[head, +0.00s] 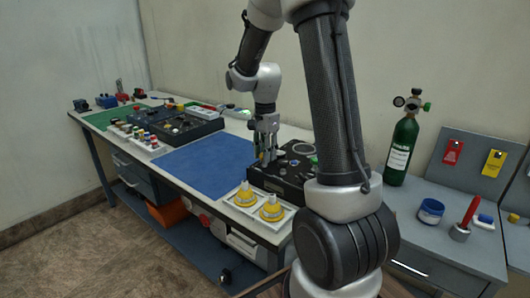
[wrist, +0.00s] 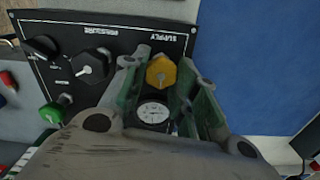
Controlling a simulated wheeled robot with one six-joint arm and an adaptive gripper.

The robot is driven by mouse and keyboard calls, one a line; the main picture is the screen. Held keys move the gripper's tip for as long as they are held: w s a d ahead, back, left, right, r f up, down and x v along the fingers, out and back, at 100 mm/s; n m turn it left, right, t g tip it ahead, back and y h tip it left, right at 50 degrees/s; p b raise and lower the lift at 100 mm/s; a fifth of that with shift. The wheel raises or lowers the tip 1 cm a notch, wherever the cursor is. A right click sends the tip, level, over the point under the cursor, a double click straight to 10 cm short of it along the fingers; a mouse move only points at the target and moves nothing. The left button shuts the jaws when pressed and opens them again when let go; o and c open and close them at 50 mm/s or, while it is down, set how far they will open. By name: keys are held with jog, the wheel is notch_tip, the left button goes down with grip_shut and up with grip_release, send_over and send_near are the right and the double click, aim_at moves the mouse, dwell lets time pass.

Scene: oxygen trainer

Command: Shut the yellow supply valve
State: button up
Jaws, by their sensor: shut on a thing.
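The yellow supply valve (wrist: 161,72) is a faceted knob on a black panel (wrist: 120,32), beside the upside-down SUPPLY lettering in the wrist view. A pale pointer mark shows on its face. My gripper (wrist: 160,78) has its two green-padded fingers on either side of the knob, shut on it. In the head view my gripper (head: 266,154) reaches down to the black panel (head: 272,181) on the bench; the yellow valve is hidden there behind the fingers.
A round gauge (wrist: 153,112), a black PRESSURE knob (wrist: 90,68), another black knob (wrist: 40,46) and a green knob (wrist: 54,111) are close by. A blue mat (head: 205,165) lies clear beside the panel. Two yellow fittings (head: 271,210) stand in front; a green cylinder (head: 401,150) stands right.

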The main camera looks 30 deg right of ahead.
jog(key=shift+m, duration=0.6)
jog(key=o, duration=1)
notch_tip(320, 180, up, 12)
jog(key=shift+r, duration=0.1)
dwell(0.4)
